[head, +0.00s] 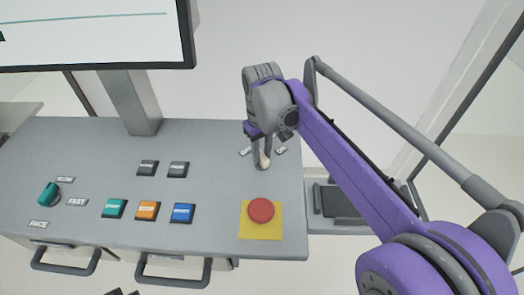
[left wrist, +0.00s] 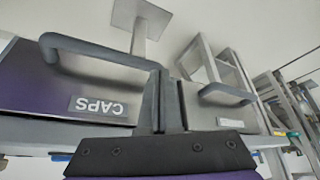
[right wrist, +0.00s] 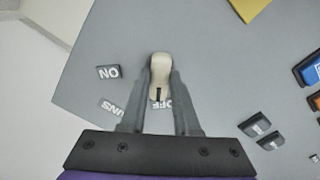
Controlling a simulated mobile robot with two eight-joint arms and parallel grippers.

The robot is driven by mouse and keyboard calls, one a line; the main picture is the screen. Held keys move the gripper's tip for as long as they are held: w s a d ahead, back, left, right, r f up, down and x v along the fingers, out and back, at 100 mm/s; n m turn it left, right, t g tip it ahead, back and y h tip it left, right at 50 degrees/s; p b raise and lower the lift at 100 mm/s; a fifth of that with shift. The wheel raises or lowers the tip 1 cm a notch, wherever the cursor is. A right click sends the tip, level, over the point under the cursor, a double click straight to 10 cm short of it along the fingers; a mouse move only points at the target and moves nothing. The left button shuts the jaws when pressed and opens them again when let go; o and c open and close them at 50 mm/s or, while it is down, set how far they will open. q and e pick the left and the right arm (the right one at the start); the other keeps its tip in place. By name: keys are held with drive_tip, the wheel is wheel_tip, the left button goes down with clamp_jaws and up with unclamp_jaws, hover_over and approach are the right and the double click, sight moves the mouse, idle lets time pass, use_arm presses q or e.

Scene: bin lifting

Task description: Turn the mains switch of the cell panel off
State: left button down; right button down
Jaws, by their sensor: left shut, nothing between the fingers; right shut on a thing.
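The mains switch (right wrist: 160,68) is a cream knob on the grey panel (head: 215,140). In the right wrist view a short black mark shows at its lower end, beside the partly covered OFF label (right wrist: 165,103). The ON label (right wrist: 107,72) is to its left. Another label (right wrist: 112,107), partly hidden, seems to read MAINS. My right gripper (head: 262,153) points down at the panel's right end, shut on the switch; its fingers also show in the right wrist view (right wrist: 160,85). My left gripper (left wrist: 162,80) is shut and empty, in front of drawers.
A red button on a yellow plate (head: 245,231) is in front of the switch. Several coloured buttons (head: 148,210) and a teal PACE knob (head: 48,194) lie to the left. A screen (head: 95,35) stands behind. Drawers with handles (left wrist: 100,48) are below, one marked CAPS.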

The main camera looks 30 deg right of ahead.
sight(262, 156)
drive_tip(key=shift+n, duration=1)
drive_tip(key=c, duration=0.6)
unclamp_jaws()
drive_tip(key=shift+c, duration=0.2)
wheel_tip(262, 156, up, 11)
drive_tip(key=shift+p, duration=0.45)
drive_tip(key=shift+f, duration=0.15)
